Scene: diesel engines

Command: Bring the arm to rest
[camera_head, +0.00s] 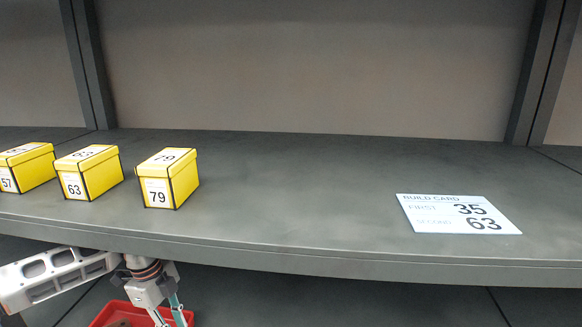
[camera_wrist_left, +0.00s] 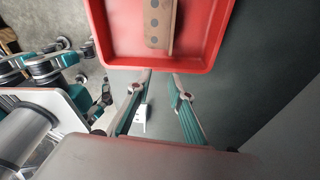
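My left arm comes in from the left in the head view, below the shelf's front edge. My left gripper (camera_head: 172,318) points down there beside a red tray (camera_head: 103,318), its fingertips cut off by the frame's bottom. In the left wrist view the two teal-padded fingers (camera_wrist_left: 161,78) are apart, with nothing held between them. The red tray (camera_wrist_left: 205,62) lies just beyond the fingertips and holds a brown block (camera_wrist_left: 158,22) with a row of dark round marks.
Yellow boxes numbered 57 (camera_head: 32,168), 63 (camera_head: 98,178) and 79 (camera_head: 181,182) stand on the grey shelf (camera_head: 300,190) at the left. A build card (camera_head: 440,215) reading first 35, second 63 lies at the right. The shelf's middle is clear.

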